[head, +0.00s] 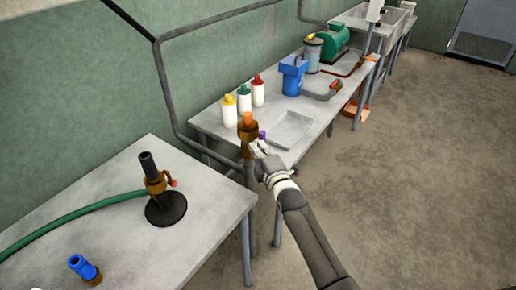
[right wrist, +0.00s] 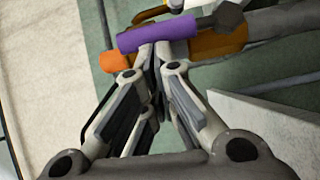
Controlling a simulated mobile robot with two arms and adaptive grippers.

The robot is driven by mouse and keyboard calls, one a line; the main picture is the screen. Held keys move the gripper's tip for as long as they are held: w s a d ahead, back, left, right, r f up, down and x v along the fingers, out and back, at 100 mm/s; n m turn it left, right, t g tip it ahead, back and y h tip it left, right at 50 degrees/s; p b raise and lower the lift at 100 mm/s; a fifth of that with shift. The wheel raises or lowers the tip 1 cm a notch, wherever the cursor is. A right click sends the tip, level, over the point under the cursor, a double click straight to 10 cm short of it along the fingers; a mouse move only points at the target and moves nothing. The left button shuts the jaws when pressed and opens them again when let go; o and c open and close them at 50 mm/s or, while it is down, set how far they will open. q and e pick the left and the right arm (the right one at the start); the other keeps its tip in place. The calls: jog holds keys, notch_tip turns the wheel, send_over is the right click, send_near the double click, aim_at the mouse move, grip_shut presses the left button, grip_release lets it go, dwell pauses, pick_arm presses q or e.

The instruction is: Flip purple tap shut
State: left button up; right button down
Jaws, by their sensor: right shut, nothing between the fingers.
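The purple tap handle (head: 262,135) is on the brass valve (head: 248,131), which has an orange top and sits on an upright pipe between the two tables. In the right wrist view the purple handle (right wrist: 157,32) lies nearly along the brass body (right wrist: 220,42), slightly tilted, with the orange end (right wrist: 114,62) to its left. My right gripper (head: 259,150) is shut and empty, right by the handle. In the right wrist view its fingertips (right wrist: 155,48) meet at the handle's lower edge; whether they touch it I cannot tell. My left gripper does not show clearly.
The near table holds a black stand (head: 166,208) with a brass fitting and red tap, a green hose (head: 75,223) and a blue-capped fitting (head: 84,268). The far table has several bottles (head: 244,98), a tray (head: 291,131) and a blue device (head: 293,75). Floor at right is clear.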

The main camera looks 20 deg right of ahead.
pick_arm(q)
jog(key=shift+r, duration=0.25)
pick_arm(e)
jog(key=shift+d+r, duration=0.1)
jog(key=shift+r, duration=0.05)
